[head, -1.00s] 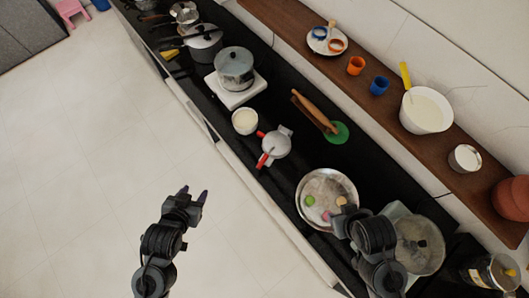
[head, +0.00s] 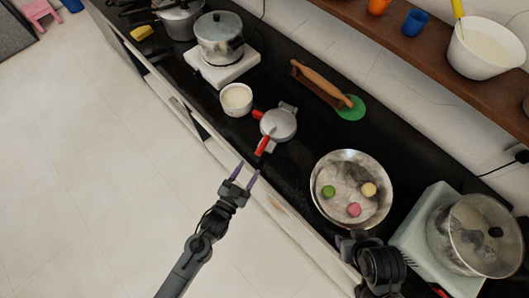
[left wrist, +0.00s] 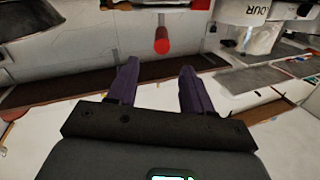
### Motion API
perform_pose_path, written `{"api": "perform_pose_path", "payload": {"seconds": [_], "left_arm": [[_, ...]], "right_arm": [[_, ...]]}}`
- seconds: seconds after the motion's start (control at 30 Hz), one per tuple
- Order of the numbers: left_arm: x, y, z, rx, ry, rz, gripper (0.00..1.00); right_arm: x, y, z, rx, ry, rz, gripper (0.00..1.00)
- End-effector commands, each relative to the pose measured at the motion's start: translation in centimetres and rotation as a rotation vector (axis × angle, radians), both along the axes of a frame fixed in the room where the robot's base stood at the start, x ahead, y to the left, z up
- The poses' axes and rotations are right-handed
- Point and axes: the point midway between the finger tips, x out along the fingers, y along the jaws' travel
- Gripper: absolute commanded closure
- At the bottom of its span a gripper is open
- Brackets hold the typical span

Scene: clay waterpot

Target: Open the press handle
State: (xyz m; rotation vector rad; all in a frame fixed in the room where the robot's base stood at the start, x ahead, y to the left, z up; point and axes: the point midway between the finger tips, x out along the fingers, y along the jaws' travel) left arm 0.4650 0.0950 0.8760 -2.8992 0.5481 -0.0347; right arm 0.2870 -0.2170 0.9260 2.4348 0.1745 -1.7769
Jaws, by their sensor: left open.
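The press is a round silver device (head: 277,125) with red handle parts, on the black counter in the middle of the head view. One red handle (head: 264,145) points toward the counter's front edge. A red handle end (left wrist: 162,42) shows in the left wrist view, ahead of the fingers and roughly centred between them. My left gripper (head: 245,176) is open and empty, just short of the red handle and apart from it; its purple fingers (left wrist: 152,88) are spread in the left wrist view. My right gripper (head: 352,243) is by the steel pan; its fingers cannot be made out.
A steel pan (head: 327,207) with several coloured balls lies right of the press. A white cup (head: 236,100) stands left of it, and a rolling pin (head: 321,83) and green disc (head: 351,108) lie behind. The floor in front of the counter is clear.

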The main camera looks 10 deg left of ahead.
Motion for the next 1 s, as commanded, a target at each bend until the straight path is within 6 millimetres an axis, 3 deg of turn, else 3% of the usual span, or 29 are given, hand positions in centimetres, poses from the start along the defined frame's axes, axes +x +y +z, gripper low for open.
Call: {"api": "perform_pose_path", "payload": {"seconds": [0.03, 0.27, 0.7, 1.0], "left_arm": [[0.3, 0.0, -0.7, 0.000, -0.006, 0.000, 0.49], [1.7, -0.4, -0.6, -0.001, -0.015, 0.001, 0.49], [8.0, -2.8, -0.6, -0.001, -0.015, 0.000, 0.49], [10.4, -3.8, -0.6, -0.001, -0.014, 0.000, 0.49]], "right_arm": [[0.0, 0.0, -0.9, 0.000, -0.001, 0.000, 0.57], [0.0, -0.1, -1.2, -0.002, -0.003, 0.000, 0.57], [0.1, -0.2, -1.8, -0.005, -0.005, 0.002, 0.57], [0.1, -0.2, -2.1, -0.005, -0.005, 0.002, 0.57]]}}
